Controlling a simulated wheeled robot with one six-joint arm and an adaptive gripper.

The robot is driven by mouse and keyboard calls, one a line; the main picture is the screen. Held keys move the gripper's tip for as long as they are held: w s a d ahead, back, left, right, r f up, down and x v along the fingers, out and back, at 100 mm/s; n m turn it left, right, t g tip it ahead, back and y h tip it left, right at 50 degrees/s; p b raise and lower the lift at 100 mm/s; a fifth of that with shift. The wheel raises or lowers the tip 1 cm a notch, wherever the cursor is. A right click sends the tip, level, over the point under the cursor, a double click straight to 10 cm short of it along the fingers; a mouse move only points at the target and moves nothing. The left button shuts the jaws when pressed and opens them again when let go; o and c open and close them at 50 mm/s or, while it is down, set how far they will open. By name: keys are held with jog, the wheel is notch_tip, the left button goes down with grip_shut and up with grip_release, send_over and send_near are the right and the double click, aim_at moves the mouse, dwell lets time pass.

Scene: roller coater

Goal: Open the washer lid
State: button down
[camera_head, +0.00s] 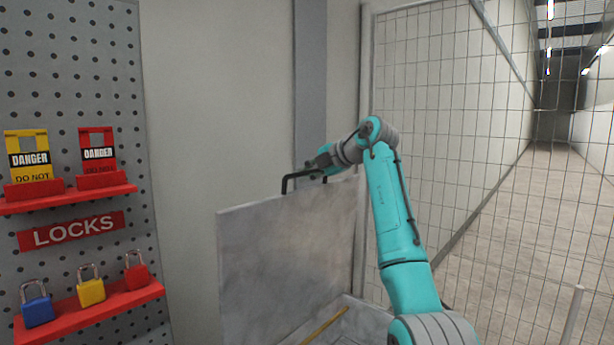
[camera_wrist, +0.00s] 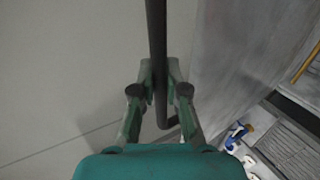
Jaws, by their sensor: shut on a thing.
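The washer lid (camera_head: 285,255) is a grey metal panel standing up, raised from the washer box (camera_head: 350,325) below it. A black bar handle (camera_head: 289,180) runs along its top edge. My gripper (camera_head: 320,168) is at this handle at the top of the lid. In the wrist view my gripper (camera_wrist: 160,88) has its two fingers closed on the dark handle bar (camera_wrist: 156,40), one on each side. The lid face (camera_wrist: 225,60) shows to the right of the bar. The hinge is not clearly visible.
Inside the box a yellow bar (camera_head: 325,325) shows, and bottles (camera_wrist: 236,138) sit low beside a grate (camera_wrist: 290,150). A lockout board (camera_head: 75,130) with padlocks and tags stands at the left. A wire mesh fence (camera_head: 480,130) stands behind and to the right.

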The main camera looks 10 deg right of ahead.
dwell(0.3)
jog(key=c, duration=1.4)
grip_release()
jog(key=shift+c, duration=0.2)
jog(key=v, duration=1.2)
jog(key=shift+w, duration=0.1)
